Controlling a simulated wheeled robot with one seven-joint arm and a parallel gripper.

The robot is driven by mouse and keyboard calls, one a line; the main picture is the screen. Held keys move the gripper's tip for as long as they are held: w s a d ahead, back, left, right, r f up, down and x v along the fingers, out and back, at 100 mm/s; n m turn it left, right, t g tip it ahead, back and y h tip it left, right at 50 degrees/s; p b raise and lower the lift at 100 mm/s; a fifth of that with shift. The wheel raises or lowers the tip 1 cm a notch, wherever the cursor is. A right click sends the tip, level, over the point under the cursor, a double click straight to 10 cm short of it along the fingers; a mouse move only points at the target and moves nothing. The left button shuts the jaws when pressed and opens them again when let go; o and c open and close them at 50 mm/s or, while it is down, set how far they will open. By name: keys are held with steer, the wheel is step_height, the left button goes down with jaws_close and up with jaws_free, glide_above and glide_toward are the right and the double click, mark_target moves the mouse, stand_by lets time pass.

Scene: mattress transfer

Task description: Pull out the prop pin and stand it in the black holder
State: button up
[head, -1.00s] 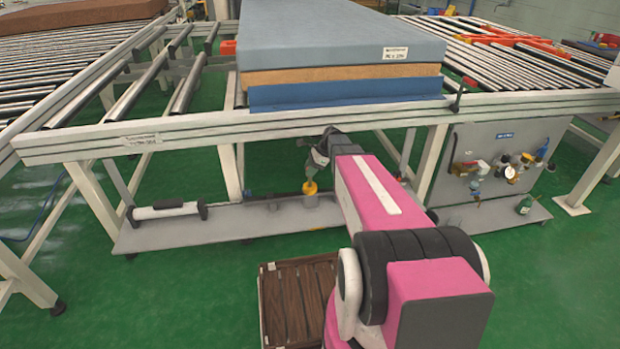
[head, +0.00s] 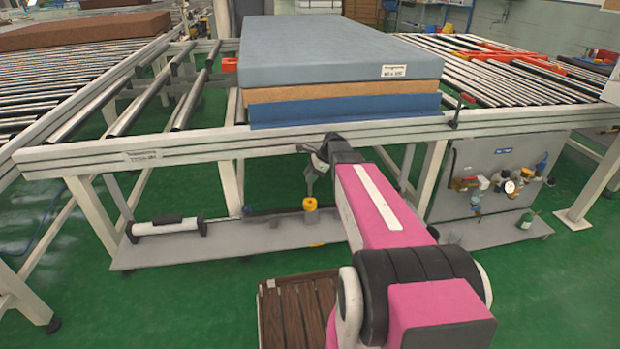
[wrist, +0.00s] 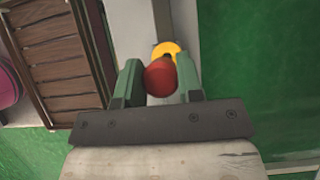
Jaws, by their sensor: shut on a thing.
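My gripper (wrist: 160,82) is shut on a red rounded end (wrist: 160,78), which I take to be the prop pin's. The green fingers stand on either side of it. A yellow part (wrist: 166,49) with a dark centre shows just beyond the red end. In the head view my gripper (head: 312,180) hangs pointing down below the front rail, just above the yellow part (head: 309,204) on the grey shelf (head: 260,236). The pin's lower length is hidden, and I cannot tell whether it still reaches into the yellow part. I cannot make out the black holder.
The conveyor's front rail (head: 200,147) runs above my gripper, with a stacked mattress (head: 340,65) on the frame. A white cylinder with black ends (head: 167,227) lies on the shelf at left. A slatted wooden pallet (head: 290,315) is near my base. A valve panel (head: 510,165) stands at right.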

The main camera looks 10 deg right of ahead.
steer(key=shift+r, duration=3.45)
